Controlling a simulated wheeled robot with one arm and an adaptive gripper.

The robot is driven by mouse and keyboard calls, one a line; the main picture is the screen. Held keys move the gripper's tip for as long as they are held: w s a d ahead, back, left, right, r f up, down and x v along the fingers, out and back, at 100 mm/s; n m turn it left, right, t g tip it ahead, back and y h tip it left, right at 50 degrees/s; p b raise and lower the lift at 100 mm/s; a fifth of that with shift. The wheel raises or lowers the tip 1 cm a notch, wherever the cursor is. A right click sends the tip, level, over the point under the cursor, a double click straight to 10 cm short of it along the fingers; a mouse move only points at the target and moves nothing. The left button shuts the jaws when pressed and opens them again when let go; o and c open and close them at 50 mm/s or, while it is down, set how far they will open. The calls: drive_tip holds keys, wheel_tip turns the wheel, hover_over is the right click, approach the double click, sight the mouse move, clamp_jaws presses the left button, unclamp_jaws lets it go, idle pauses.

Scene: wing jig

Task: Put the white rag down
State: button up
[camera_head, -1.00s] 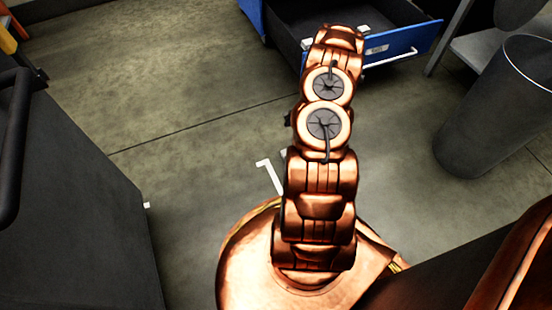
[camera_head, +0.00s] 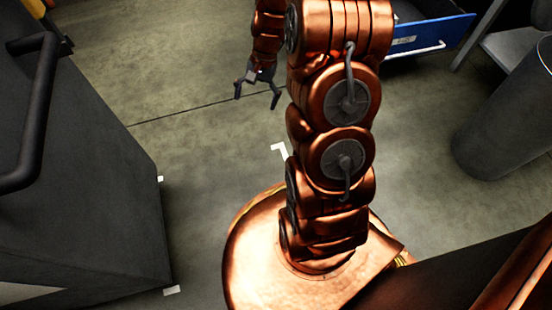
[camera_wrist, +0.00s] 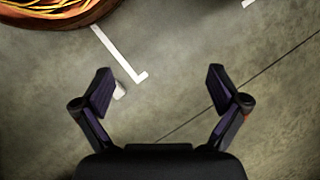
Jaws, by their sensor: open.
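My gripper (camera_head: 257,97) hangs above the floor, left of my arm in the head view, with its fingers spread. In the wrist view my gripper (camera_wrist: 160,72) is open, and only bare floor shows between its fingertips. A small whitish thing (camera_wrist: 119,90) shows beside the left finger in the wrist view. I cannot tell whether it is the white rag, or whether it touches the finger. No white rag is clearly visible in the head view.
A dark cart (camera_head: 85,190) with a black handle stands at the left. A blue-fronted open drawer (camera_head: 440,36) is partly hidden behind my arm. A grey bin (camera_head: 505,125) stands at the right. Floor between cart and arm is clear, with white marking lines (camera_wrist: 118,52).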

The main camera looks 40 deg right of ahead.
drive_tip(key=s+a+r+n+g+h, duration=0.1)
drive_tip(key=s+a+r+n+h, duration=0.1)
drive_tip(key=s+a+r+n, duration=0.55)
drive_tip(key=s+a+r+n+h, duration=0.1)
drive_tip(key=s+a+r, duration=0.1)
drive_tip(key=s, duration=0.7)
drive_tip(key=s+a+r+n+g+h, duration=0.1)
drive_tip(key=s+r, duration=0.3)
drive_tip(key=s, duration=0.4)
drive_tip(key=shift+s+a+r+n, duration=0.15)
drive_tip(key=shift+s+a+n, duration=0.3)
drive_tip(key=shift+a, duration=0.15)
